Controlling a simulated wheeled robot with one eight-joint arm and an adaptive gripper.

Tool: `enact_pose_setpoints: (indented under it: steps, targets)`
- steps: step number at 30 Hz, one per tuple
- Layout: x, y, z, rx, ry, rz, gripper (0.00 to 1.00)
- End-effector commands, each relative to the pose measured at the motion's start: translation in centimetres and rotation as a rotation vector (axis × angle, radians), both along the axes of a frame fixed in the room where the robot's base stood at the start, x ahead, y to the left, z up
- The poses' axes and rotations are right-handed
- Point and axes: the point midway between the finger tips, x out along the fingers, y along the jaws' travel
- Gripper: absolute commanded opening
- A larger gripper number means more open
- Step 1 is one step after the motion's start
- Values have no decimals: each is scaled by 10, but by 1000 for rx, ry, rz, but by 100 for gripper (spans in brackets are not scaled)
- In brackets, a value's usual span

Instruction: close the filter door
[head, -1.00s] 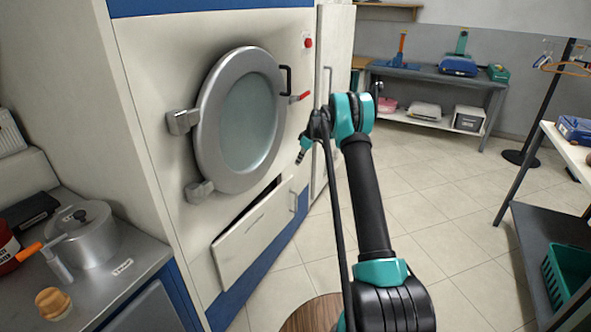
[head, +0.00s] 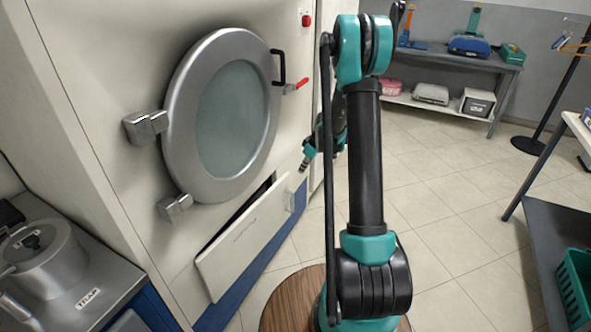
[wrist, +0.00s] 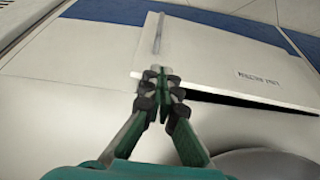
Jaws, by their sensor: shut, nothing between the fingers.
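The filter door (head: 243,238) is a pale panel low on the front of the big machine, below the round glass door. It is tilted outward at its top, with a dark gap behind it. My gripper (head: 305,166) is near the panel's right end in the head view. In the wrist view the gripper (wrist: 160,74) is shut and empty, with its fingertips at the edge of the filter door (wrist: 220,60). I cannot tell whether they touch it. A long handle (wrist: 159,33) and a small label show on the panel.
The round door (head: 222,115) with its handle (head: 279,68) and hinges stands above the panel. A counter with a metal pot (head: 40,258) is at the left. A shelf table (head: 450,60) stands at the back.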

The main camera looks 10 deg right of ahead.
Motion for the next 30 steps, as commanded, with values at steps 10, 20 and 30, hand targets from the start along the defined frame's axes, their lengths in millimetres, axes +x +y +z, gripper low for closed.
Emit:
enact_pose_setpoints:
  steps: [10, 20, 30]
  targets:
    - [16, 18, -57, 0, -1, 2, 0]
    - [38, 44, -82, 1, -1, 2, 0]
    - [49, 56, -81, 0, 0, 1, 0]
